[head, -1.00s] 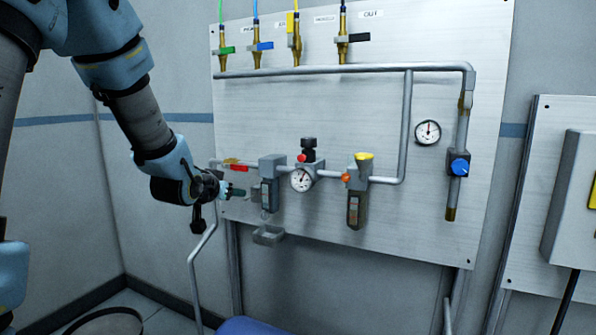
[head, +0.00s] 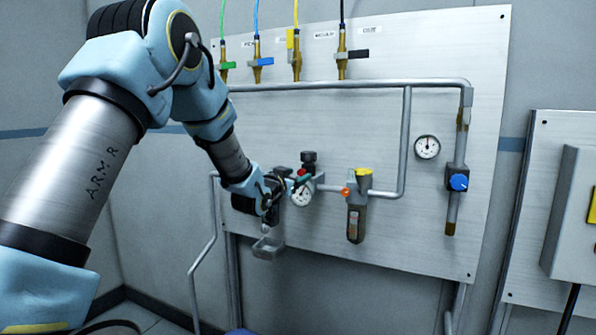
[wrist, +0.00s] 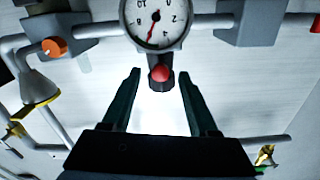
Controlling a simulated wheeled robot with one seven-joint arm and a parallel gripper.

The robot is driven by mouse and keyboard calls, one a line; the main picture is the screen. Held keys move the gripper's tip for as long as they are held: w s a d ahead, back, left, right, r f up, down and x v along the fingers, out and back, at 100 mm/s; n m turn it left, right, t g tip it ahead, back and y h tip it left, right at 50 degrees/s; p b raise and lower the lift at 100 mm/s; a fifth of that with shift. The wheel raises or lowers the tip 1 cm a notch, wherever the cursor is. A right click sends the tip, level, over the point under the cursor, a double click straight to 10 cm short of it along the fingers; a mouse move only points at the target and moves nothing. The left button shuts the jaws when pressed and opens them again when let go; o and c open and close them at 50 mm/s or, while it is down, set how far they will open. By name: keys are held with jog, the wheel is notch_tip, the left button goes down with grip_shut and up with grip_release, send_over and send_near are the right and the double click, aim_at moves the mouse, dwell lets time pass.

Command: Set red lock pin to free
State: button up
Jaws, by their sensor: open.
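The red lock pin (wrist: 160,73) is a small round red knob on the dark regulator knob (wrist: 160,86), next to the white dial gauge (wrist: 156,22). In the head view the red pin (head: 301,171) shows just above the gauge (head: 302,195), below the black knob top (head: 308,157). My gripper (wrist: 159,76) is open, with its two dark green fingers on either side of the pin and apart from it in the wrist view. In the head view my gripper (head: 298,181) is at the regulator, partly hiding it. Depth to the pin is hard to tell.
A grey pipe runs along the panel (head: 430,220). To the right are a filter unit with a yellow top (head: 360,185), an orange knob (head: 345,191) and a blue knob (head: 459,183). A small tray (head: 268,247) sits below my wrist. Coloured-handle valves line the top.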

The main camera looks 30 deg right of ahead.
jog(key=shift+w+d, duration=0.35)
jog(key=shift+d, duration=0.1)
grip_shut()
dwell(0.3)
dwell(0.9)
